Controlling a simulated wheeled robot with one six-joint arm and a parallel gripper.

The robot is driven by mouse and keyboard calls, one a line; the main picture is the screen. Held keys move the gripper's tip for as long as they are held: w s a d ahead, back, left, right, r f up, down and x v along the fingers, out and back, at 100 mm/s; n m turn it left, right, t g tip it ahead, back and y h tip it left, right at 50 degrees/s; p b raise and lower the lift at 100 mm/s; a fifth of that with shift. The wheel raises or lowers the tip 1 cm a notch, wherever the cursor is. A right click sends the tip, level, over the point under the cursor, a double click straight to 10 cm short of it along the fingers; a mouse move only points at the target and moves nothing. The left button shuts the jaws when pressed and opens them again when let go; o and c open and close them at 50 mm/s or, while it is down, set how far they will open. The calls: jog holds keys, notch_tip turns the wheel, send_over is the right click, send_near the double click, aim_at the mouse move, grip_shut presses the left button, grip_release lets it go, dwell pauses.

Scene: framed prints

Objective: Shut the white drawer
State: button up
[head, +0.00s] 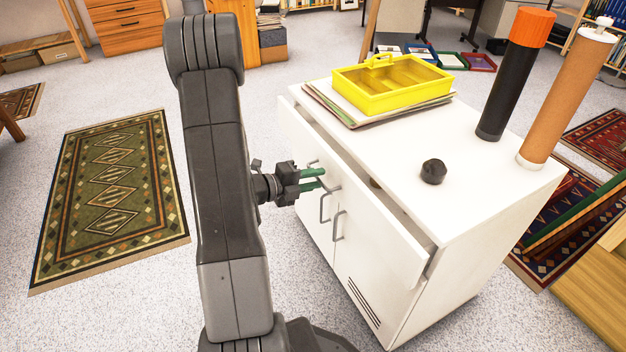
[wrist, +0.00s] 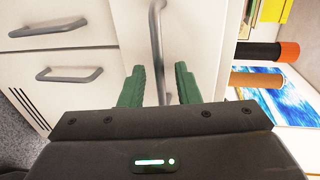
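The white drawer (head: 372,196) is at the top of a white cabinet (head: 492,219) and stands partly open, with a dark gap between its front and the cabinet top. My gripper (head: 322,179) is at the drawer's front, its green fingers by the bar handle. In the wrist view, the grey drawer handle (wrist: 157,40) runs between the two fingertips of my gripper (wrist: 160,84). The fingers are open, one on each side of the handle, with gaps visible. The drawer's inside is mostly hidden.
A yellow tray (head: 392,85) on papers, a dark knob-like object (head: 433,171), a black tube (head: 514,80) and a brown tube (head: 566,95) stand on the cabinet. Two door handles (head: 338,226) sit below the drawer. Speckled floor and a green rug (head: 113,195) lie to the left.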

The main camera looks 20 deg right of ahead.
aim_at(330, 174)
jog(key=shift+c, duration=0.3)
grip_shut()
jog(key=shift+w+d+r+p, duration=0.1)
jog(key=shift+d+p, duration=0.4)
jog(key=shift+d, duration=1.2)
jog(key=shift+w+d, duration=0.1)
jog(key=shift+d, duration=0.3)
jog(key=shift+o, duration=0.3)
grip_release()
jog(key=shift+d, duration=0.2)
